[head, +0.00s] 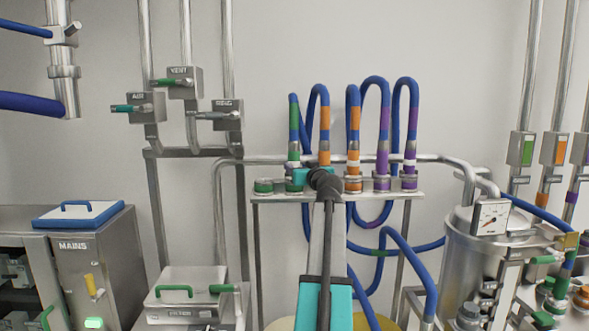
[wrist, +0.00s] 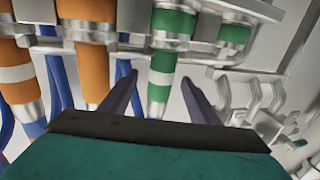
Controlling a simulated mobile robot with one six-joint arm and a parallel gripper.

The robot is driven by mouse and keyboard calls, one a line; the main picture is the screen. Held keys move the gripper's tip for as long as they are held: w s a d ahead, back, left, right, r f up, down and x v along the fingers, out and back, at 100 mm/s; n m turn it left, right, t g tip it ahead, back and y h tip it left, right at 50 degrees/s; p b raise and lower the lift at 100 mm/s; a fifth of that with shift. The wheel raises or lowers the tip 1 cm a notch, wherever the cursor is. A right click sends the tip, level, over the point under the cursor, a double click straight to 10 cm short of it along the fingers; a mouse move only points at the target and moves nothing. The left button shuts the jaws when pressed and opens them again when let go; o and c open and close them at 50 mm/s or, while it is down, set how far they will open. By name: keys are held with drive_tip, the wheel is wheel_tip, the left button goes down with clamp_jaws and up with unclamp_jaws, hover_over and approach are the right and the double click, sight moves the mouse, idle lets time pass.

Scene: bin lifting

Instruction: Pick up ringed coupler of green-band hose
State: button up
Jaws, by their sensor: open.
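The green-band hose (head: 294,112) arches up at the left of the hose rack. Its coupler (head: 293,156), green with a pale ring, stands upright at the rack shelf. In the wrist view the ringed green coupler (wrist: 160,78) shows between and beyond the fingers of my gripper (wrist: 158,78). The fingers are open, one at each side of it in the picture. I cannot tell whether they reach around it, and I see no contact.
Orange-banded couplers (wrist: 86,50) stand close to the left in the wrist view. A short green fitting (head: 263,187) without a hose sits left on the shelf (head: 415,196). Purple-banded hoses (head: 383,140) stand to the right. Blue hoses (head: 397,250) hang below.

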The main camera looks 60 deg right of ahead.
sight(296, 164)
drive_tip(key=shift+w, duration=0.1)
drive_tip(key=p+x, duration=0.2)
drive_tip(key=x, duration=0.1)
drive_tip(key=shift+w+r+p, duration=0.15)
drive_tip(key=shift+r+p, duration=0.1)
drive_tip(key=shift+p, duration=0.1)
drive_tip(key=shift+p+x, duration=0.35)
drive_tip(key=shift+x, duration=0.55)
drive_tip(key=shift+f, duration=0.15)
drive_tip(key=c, duration=1.4)
